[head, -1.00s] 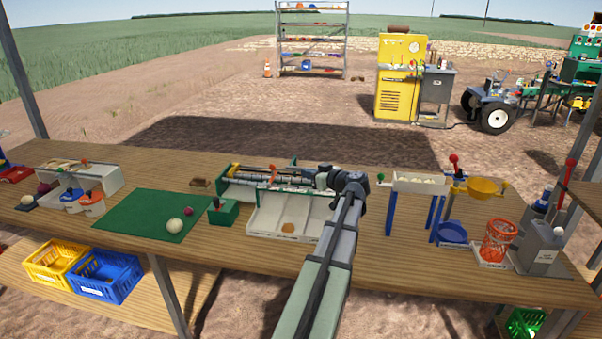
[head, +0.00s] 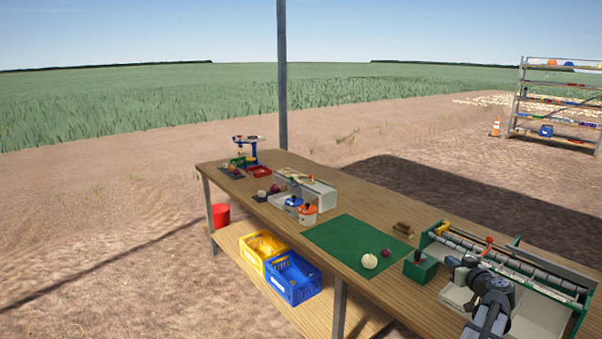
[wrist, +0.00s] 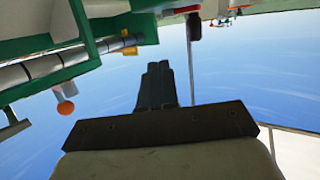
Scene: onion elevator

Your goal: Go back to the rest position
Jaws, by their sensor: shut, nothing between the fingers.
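My gripper (head: 457,266) is above the front left part of the onion elevator, its fingers pointing left. The wrist view shows its two dark fingers (wrist: 158,86) side by side, shut, with nothing between them. The elevator is a green-framed machine (head: 431,232) with grey rollers (head: 510,268) and a pale tray (head: 535,318) in front. My arm hides part of that tray. In the wrist view the picture is upside down, with the rollers (wrist: 42,68) and an orange knob (wrist: 65,107) at the upper left. Sky fills much of it.
A green control box (head: 420,268) with a lever stands just left of my gripper. A green mat (head: 340,238) holds a white onion (head: 369,261) and a red onion (head: 386,253). Yellow (head: 262,250) and blue crates (head: 293,277) sit on the lower shelf.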

